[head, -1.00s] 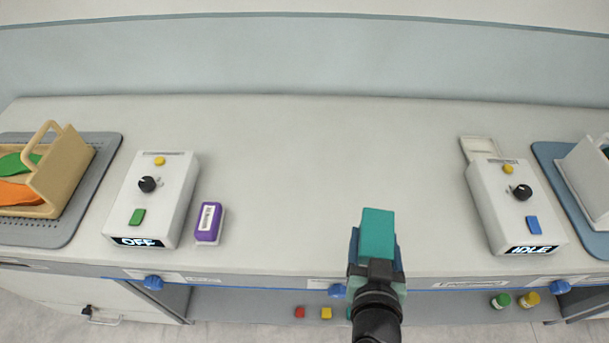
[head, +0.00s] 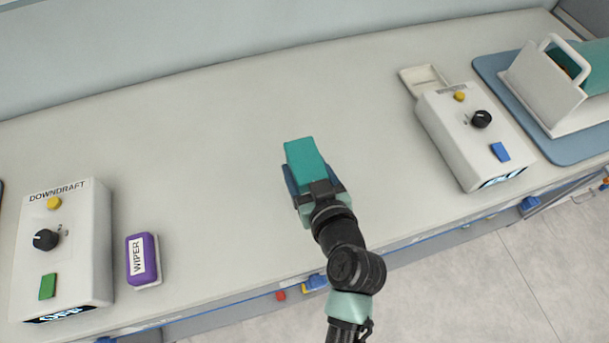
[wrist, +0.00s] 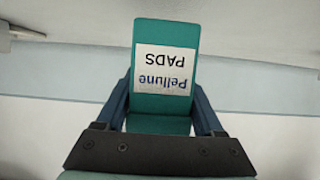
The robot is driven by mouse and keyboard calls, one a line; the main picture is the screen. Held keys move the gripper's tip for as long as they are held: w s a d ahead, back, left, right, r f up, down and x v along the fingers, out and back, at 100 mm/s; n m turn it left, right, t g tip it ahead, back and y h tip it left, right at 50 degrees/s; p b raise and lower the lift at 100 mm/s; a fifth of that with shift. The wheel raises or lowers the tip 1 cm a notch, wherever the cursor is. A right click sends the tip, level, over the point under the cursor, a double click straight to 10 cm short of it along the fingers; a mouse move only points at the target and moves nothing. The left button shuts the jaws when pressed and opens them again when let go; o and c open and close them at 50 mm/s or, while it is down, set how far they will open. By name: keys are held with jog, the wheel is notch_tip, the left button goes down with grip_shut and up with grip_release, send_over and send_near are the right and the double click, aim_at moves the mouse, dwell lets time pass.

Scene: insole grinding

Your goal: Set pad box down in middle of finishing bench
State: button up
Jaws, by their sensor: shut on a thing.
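The pad box (head: 304,160) is a teal box held in my gripper (head: 310,185). In the wrist view the pad box (wrist: 165,40) sits between the two blue fingers (wrist: 162,105), with its white "Pellune PADS" label reading upside down. In the head view the box is over the bare middle of the finishing bench (head: 215,130), between the two control boxes. A gap under it cannot be judged clearly from these views.
The white DOWNDRAFT control box (head: 85,250) and the purple wiper (head: 142,258) stand at the left. Another white control box (head: 455,140), a small white tray (head: 420,78) and a grey-white holder on a blue mat (head: 490,70) are at the right. The bench middle is clear.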

jog(key=shift+f, duration=1.95)
jog(key=shift+w+f+b, duration=0.1)
jog(key=shift+f+b, duration=0.05)
jog(key=shift+b, duration=0.25)
jog(key=o, duration=1.5)
